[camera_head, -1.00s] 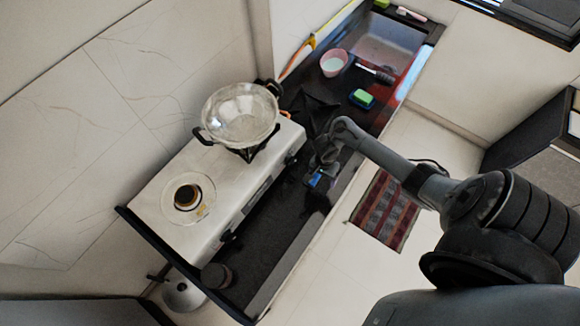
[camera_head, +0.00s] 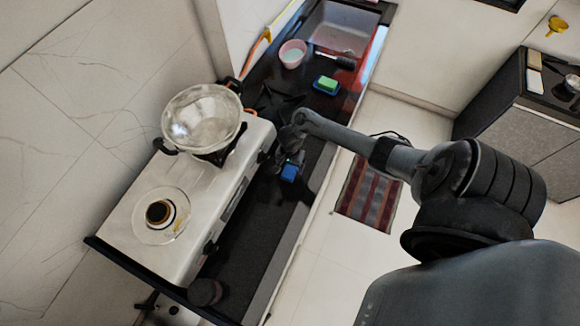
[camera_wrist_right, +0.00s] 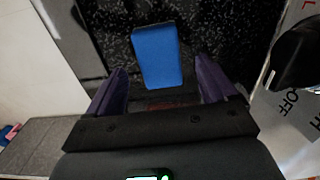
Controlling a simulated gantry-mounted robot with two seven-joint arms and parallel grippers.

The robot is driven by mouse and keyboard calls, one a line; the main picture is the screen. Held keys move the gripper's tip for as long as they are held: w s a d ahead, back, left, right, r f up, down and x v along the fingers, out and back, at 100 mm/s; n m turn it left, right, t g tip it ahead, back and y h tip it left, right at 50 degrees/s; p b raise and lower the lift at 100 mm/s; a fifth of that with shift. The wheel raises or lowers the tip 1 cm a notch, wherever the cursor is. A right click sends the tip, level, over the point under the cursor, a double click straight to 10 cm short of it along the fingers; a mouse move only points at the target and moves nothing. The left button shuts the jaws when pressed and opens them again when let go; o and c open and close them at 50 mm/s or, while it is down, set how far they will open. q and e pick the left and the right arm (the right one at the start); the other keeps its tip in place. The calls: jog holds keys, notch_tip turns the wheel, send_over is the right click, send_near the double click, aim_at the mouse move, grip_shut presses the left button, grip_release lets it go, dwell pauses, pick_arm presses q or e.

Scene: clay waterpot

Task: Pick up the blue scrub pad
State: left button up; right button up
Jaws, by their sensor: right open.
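The blue scrub pad (camera_head: 289,173) lies on the dark speckled counter, in the strip in front of the stove. It shows as a plain blue block in the right wrist view (camera_wrist_right: 157,56). My right gripper (camera_wrist_right: 164,82) is open, its two purple fingers apart. The pad lies just beyond the fingertips, roughly centred between them, and nothing shows in the grip. In the head view my right gripper (camera_head: 291,155) is right at the pad and partly hides it. My left gripper is not in view.
The white stove (camera_head: 207,190) stands left of the pad, with a glass-like pan (camera_head: 202,117) on it. A green-and-blue sponge (camera_head: 326,85), a pink bowl (camera_head: 292,54) and the sink (camera_head: 340,28) are farther back. The counter's front edge is close on the right.

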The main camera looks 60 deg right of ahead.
aim_at(290, 170)
notch_tip(290, 170, down, 3)
jog(key=shift+f+b, duration=0.2)
jog(key=shift+b, duration=0.3)
jog(key=shift+c, duration=0.4)
jog(key=shift+c, duration=1.2)
jog(key=c, duration=0.8)
